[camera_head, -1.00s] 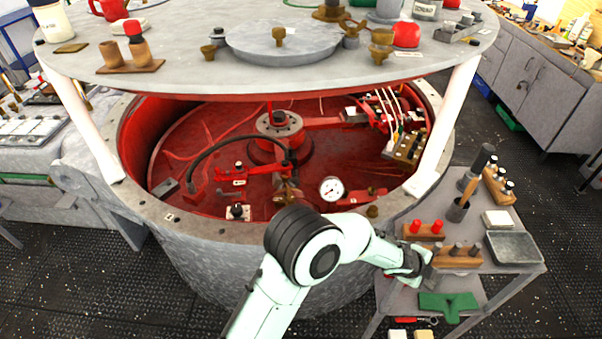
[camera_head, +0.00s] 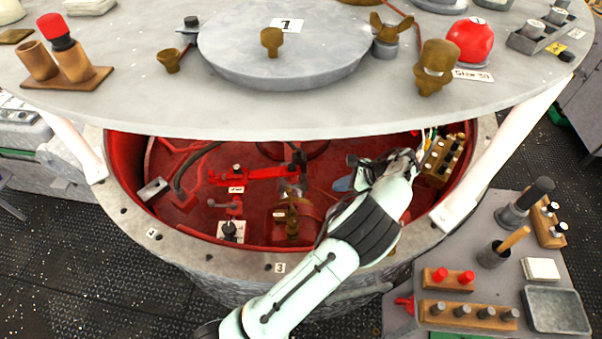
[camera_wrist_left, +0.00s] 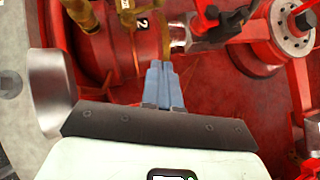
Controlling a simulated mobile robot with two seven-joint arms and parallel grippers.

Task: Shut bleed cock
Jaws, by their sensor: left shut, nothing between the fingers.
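My left gripper (camera_head: 343,184) reaches over the rim into the red pit. Its blue-grey fingers are shut and empty, pointing left in the head view. A brass cock-like fitting (camera_head: 292,222) on a red body stands on the pit floor, left of and apart from the fingers; I cannot tell for sure that it is the bleed cock. In the left wrist view the shut fingers (camera_wrist_left: 160,68) point at the red body, just below a label "2" (camera_wrist_left: 143,22) and brass parts (camera_wrist_left: 128,8). My forearm hides part of the pit. My right gripper is not in view.
The round grey tabletop (camera_head: 130,105) overhangs the pit, with a white post (camera_head: 500,150) at the right. A small lever valve (camera_head: 229,230) and a brass block (camera_head: 440,160) stand in the pit. A cart (camera_head: 480,265) with tools stands at the right.

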